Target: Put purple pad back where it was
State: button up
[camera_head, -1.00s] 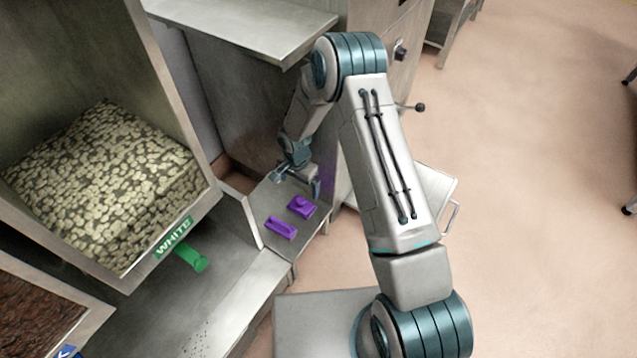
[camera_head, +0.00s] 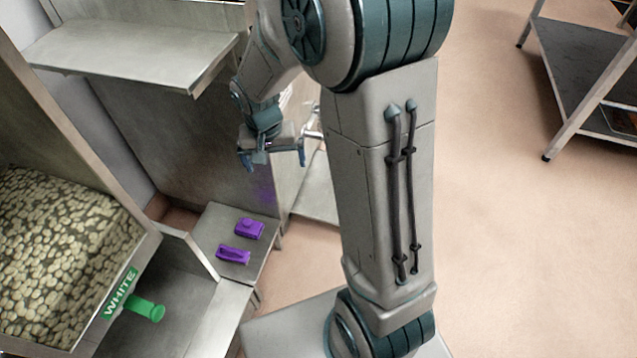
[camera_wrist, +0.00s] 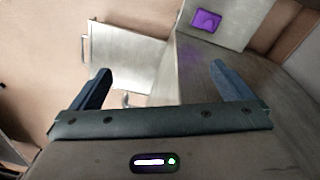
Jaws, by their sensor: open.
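Two purple pieces lie on a small metal ledge (camera_head: 213,229) in the head view. The farther one is a block with a raised knob (camera_head: 249,228); the nearer one is a longer piece with a hollowed top (camera_head: 233,255). I cannot tell which is the pad. My gripper (camera_head: 272,160) is open and empty, above and beyond both pieces and apart from them. In the wrist view, my gripper's fingers (camera_wrist: 160,88) are spread with nothing between them. One purple piece (camera_wrist: 206,20) shows there at the top right on the ledge.
A bin of pale pieces (camera_head: 60,260) with a green handle (camera_head: 145,308) labelled WHITE stands at left. A metal shelf (camera_head: 130,50) juts out at upper left. A metal rack (camera_head: 585,75) stands at upper right. Open floor (camera_head: 490,230) lies at right.

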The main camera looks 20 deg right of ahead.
jog(key=s+d+r+n, duration=0.1)
jog(key=s+r, duration=0.3)
jog(key=s, duration=0.4)
jog(key=s+d+r+n+y, duration=0.1)
jog(key=s+d+r+n, duration=0.1)
jog(key=s, duration=0.6)
notch_tip(320, 180, up, 3)
jog(key=shift+s+d+f, duration=0.15)
jog(key=shift+d, duration=0.45)
